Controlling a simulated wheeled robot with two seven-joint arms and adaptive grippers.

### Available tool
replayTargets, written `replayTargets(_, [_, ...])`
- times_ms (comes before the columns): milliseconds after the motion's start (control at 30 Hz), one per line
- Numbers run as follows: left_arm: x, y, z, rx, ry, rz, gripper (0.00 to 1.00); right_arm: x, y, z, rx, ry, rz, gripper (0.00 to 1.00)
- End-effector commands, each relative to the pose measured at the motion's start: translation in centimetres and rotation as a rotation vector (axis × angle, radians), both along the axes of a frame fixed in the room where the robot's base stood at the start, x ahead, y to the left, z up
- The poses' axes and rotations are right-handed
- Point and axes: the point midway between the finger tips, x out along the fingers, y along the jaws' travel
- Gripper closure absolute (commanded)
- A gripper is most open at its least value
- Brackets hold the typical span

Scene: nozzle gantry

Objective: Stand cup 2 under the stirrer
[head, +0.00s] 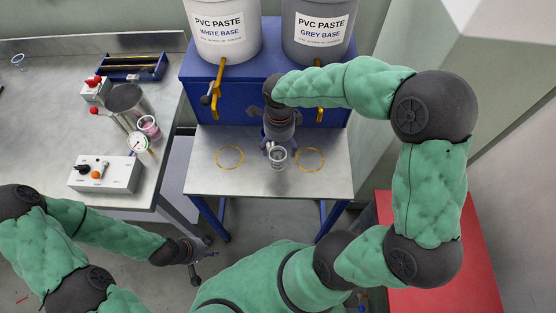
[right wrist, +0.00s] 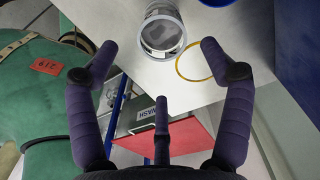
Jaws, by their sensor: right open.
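A clear cup with grey contents (head: 278,160) stands on the dispensing table between two yellow rings. It also shows in the right wrist view (right wrist: 162,32), just beyond and between my fingertips. I can read no number on it. My right gripper (head: 278,148) is open right at this cup, with its fingers apart and not closed on it. I cannot clearly make out the stirrer. My left gripper (head: 200,254) hangs low, away from both cups; its fingers are too small to judge.
White and grey paste buckets (head: 222,40) stand on a blue cabinet (head: 265,100) with yellow taps. A red surface (head: 440,290) is at lower right.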

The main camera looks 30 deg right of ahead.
Motion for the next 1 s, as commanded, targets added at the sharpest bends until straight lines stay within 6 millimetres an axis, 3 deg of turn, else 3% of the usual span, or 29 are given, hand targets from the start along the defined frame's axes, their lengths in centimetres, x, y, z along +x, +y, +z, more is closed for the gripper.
replayTargets(100, [0.0,0.0,-0.8,0.000,0.000,0.000,0.60,0.0,0.0,-2.1,0.000,0.004,0.002,0.19])
replayTargets(367, [0.0,0.0,-1.4,0.000,0.000,0.000,0.60,0.2,0.1,-3.7,0.001,0.002,0.002,0.19])
replayTargets(633, [0.0,0.0,-3.1,0.000,0.001,0.000,0.60,0.7,0.1,-7.4,0.002,0.003,0.001,0.19])
replayTargets(900, [0.0,0.0,-3.1,0.000,0.001,0.000,0.60,0.7,0.1,-7.8,0.001,0.000,0.002,0.19])
replayTargets(933, [0.0,0.0,-3.1,0.000,0.001,0.000,0.60,0.7,0.1,-7.8,0.001,0.000,0.002,0.22])
replayTargets(1000, [0.0,0.0,-3.1,0.000,0.001,0.000,0.60,0.7,0.1,-7.8,0.001,0.000,0.002,0.42])
